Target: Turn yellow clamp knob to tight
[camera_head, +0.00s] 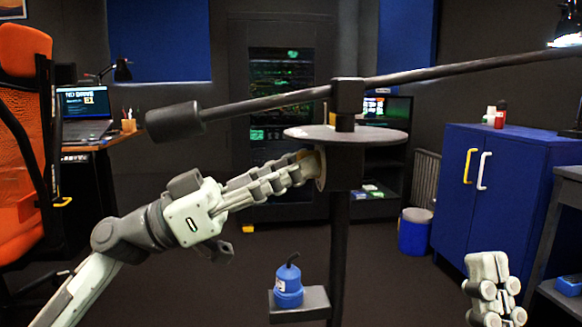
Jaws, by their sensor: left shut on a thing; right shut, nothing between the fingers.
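The yellow clamp knob (304,154) is on the left side of the dark block on the stand's post. My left gripper (298,172) comes in from the left and is shut on the knob. I cannot read the knob's setting. My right gripper (488,272) is at the lower right, shut and empty, apart from the stand.
A long dark bar (440,74) with a cylindrical weight (175,121) crosses above a round grey disc (380,136). A blue can (288,288) stands on a low shelf of the post. A blue cabinet (505,200) is at right, an orange chair (25,150) at left.

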